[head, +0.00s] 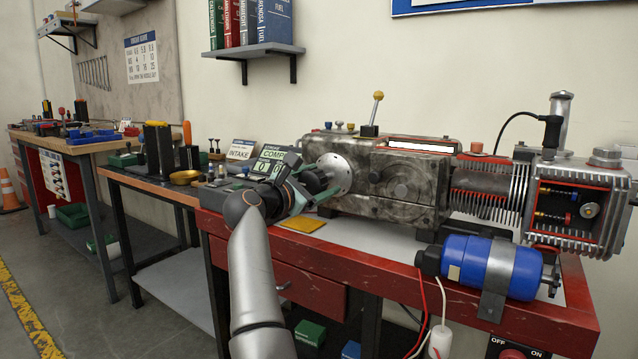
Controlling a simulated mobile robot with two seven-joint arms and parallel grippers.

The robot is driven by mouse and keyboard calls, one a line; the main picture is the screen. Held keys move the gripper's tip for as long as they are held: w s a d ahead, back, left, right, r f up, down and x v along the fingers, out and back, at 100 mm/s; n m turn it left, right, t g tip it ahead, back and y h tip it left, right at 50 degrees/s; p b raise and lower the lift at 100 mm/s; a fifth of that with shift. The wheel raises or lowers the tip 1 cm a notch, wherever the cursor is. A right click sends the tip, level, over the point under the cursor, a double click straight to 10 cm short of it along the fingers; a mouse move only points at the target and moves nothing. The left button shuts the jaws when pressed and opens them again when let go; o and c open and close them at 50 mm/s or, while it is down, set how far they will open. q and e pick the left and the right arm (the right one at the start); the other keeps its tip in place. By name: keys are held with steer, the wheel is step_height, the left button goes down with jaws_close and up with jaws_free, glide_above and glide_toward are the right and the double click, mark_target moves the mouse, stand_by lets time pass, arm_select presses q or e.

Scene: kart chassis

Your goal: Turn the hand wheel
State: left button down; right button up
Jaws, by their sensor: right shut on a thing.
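The hand wheel (339,172) appears to be the pale round metal disc with small holes at the left end of the grey engine-like machine (405,190). My right gripper (310,184) reaches in from below and is shut at the wheel's near left side. Dark and greenish parts overlap there, so the exact spot of the grip is hidden by the gripper and wrist. My left gripper is not in view.
The machine stands on a red workbench (400,262). A blue cylinder (495,266) is strapped at the bench front. A yellow pad (302,223) lies near my wrist. A small display (270,163) and tools stand on the left bench. A bookshelf (250,50) hangs above.

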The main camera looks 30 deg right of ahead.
steer(key=shift+r, duration=0.1)
steer(key=o, duration=1.3)
steer(key=shift+c, duration=0.2)
steer(key=p+v, duration=0.2)
steer(key=v, duration=1)
steer(key=shift+a, duration=0.2)
steer(key=shift+s, duration=0.1)
